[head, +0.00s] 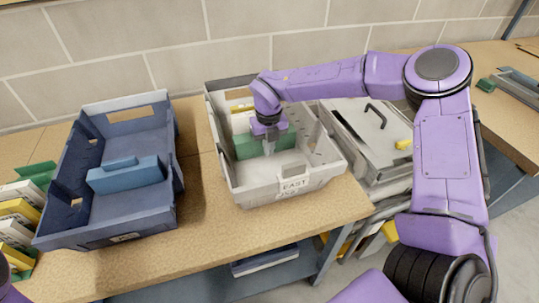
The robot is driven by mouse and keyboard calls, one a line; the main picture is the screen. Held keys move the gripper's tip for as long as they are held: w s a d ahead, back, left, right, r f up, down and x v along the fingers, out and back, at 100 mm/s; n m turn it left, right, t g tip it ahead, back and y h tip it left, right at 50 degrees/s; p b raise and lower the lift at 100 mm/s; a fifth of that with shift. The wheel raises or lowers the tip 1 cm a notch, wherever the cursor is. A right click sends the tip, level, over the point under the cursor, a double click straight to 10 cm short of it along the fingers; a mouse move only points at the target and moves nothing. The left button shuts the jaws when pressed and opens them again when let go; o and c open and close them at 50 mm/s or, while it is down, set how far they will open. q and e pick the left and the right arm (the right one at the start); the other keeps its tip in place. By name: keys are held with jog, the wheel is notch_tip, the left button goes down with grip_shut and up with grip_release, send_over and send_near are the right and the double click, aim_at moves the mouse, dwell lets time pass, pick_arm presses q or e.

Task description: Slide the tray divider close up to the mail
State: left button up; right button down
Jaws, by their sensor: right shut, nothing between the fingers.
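The grey tray (243,191) labelled EAST stands on the bench. Upright mail (241,121), white and yellow, stands toward its back. A wide green upright piece (284,139) stands in front of the white mail; I cannot tell whether it is the divider or mail. My right gripper (269,149) points down inside the tray, shut and empty, at the near face of the green piece; contact is unclear. The gripper and wrist hide part of the green piece and mail. A blue divider (124,175) stands in the blue tray (107,229), which holds no mail that I can see. My left gripper is out of view.
White, yellow and green mail (18,212) lies at the left edge. A grey lidded case (371,132) with a black handle stands right of the grey tray. Bare bench (225,226) shows in front of the trays. A block wall (180,40) closes the back.

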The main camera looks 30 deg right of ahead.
jog(key=shift+w+d, duration=0.1)
jog(key=shift+w, duration=0.3)
jog(key=shift+w+d, duration=0.25)
jog(key=shift+w, duration=0.8)
dwell(1.2)
jog(key=shift+p, duration=0.3)
jog(key=shift+s+a, duration=0.15)
jog(key=shift+s, duration=0.6)
jog(key=shift+r, duration=0.15)
notch_tip(320, 180, up, 13)
jog(key=p, duration=1)
